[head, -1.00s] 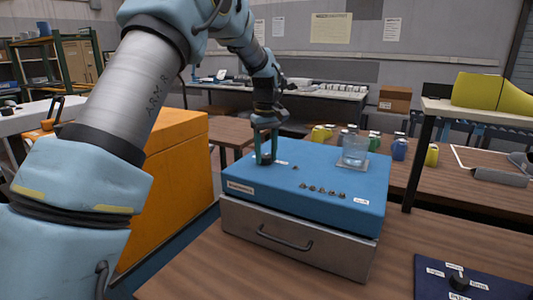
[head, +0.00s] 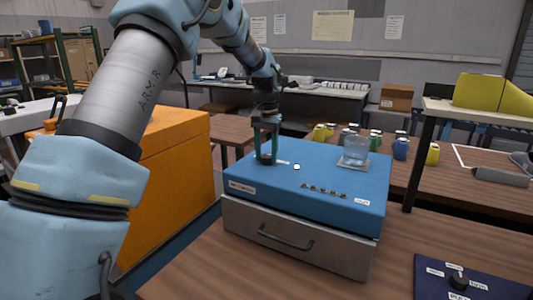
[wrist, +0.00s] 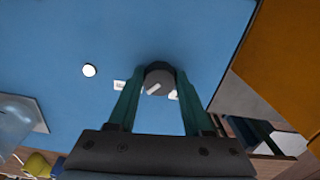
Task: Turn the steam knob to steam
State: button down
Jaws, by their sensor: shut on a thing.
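My gripper (head: 266,160) points down onto the top of the blue machine (head: 225,168), near its back left part. In the wrist view its two green fingers (wrist: 157,108) are shut on a dark round knob (wrist: 160,72), one finger on each side. The knob has a white pointer mark, which lies slanted. Small white labels sit on both sides of the knob, partly hidden by the fingers and too small to read. A round white lamp (wrist: 89,70) on the blue top shows bright, also in the head view (head: 297,167).
A glass container (head: 356,149) stands on the machine's back right. A row of small buttons (head: 323,191) runs along the front of the top. A grey drawer (head: 290,238) is below. Another knob (head: 458,280) sits on a dark blue panel at lower right. An orange cabinet (head: 165,185) stands left.

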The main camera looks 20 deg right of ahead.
aim_at(266, 156)
jog(key=shift+m, duration=0.6)
jog(key=shift+c, duration=1.6)
grip_release()
notch_tip(266, 156, up, 11)
jog(key=b, duration=0.2)
jog(key=shift+b, duration=0.4)
jog(key=shift+f, duration=0.1)
